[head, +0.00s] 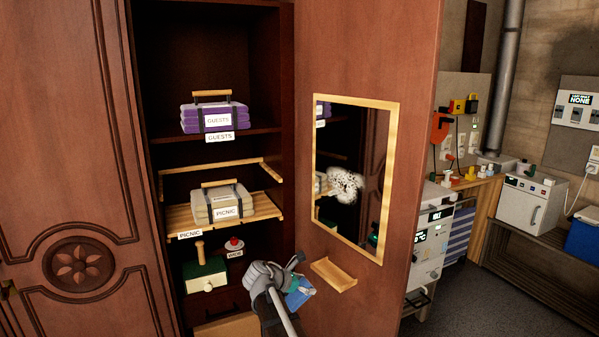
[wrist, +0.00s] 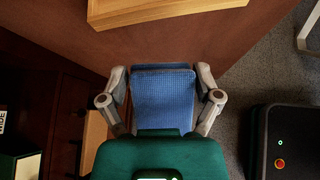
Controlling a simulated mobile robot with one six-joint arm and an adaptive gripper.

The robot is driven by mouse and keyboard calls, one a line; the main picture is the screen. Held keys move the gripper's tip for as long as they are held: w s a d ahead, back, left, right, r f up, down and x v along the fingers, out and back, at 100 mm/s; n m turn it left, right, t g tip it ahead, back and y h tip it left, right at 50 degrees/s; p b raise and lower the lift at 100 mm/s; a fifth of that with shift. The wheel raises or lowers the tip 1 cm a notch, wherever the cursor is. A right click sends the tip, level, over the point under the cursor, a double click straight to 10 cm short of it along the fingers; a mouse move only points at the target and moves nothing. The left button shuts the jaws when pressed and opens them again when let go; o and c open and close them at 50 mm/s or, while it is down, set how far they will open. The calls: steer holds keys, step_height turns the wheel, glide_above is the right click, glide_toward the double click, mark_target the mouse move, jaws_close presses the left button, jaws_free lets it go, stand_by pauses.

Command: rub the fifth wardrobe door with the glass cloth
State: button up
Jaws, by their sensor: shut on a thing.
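The open wardrobe door (head: 420,90) is reddish-brown wood with a gold-framed mirror (head: 365,140) on its inner face. A white speckled smear (head: 345,185) shows on the mirror's lower part. My gripper (head: 296,280) is shut on a blue cloth (head: 300,297), low in front of the door, left of a small wooden ledge (head: 335,274) and below the mirror. In the wrist view the textured blue cloth (wrist: 163,100) hangs between the two grey fingers, with the wooden ledge (wrist: 160,12) ahead. Whether the cloth touches the door I cannot tell.
The wardrobe shelves hold a purple bundle marked GUESTS (head: 214,118), a beige PICNIC bundle (head: 225,204) and a green box (head: 206,275). A carved closed door (head: 75,160) stands left. Right of the open door are a wooden bench, white appliances and a blue cooler (head: 583,236).

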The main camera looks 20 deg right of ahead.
steer(key=w+d+r+m+h+p, duration=0.1)
steer(key=w+r+h+p, duration=0.2)
steer(key=r, duration=0.7)
steer(key=w+d+r+h+p, duration=0.1)
steer(key=r+h+p, duration=0.35)
steer(key=r, duration=0.55)
steer(key=h+p, duration=0.3)
steer(key=p, duration=0.4)
glide_toward(344, 175)
steer(key=w+a+r, duration=0.2)
steer(key=w+a, duration=0.1)
steer(key=w, duration=0.2)
steer(key=shift+w+r+t, duration=0.25)
steer(key=shift+w+t, duration=0.05)
steer(key=shift+t, duration=0.1)
steer(key=shift+d+m, duration=0.2)
steer(key=shift+m, duration=0.1)
steer(key=shift+w+d, duration=0.2)
steer(key=shift+d, duration=0.75)
steer(key=shift+w+d, duration=0.25)
steer(key=shift+d, duration=0.7)
steer(key=shift+w+d, duration=0.2)
steer(key=shift+d, duration=0.7)
steer(key=shift+w+d, duration=0.2)
steer(key=shift+d, duration=0.85)
steer(key=shift+s, duration=0.15)
steer(key=shift+s+d, duration=0.15)
steer(key=shift+s, duration=0.6)
steer(key=shift+s+d, duration=0.15)
steer(key=shift+s, duration=0.65)
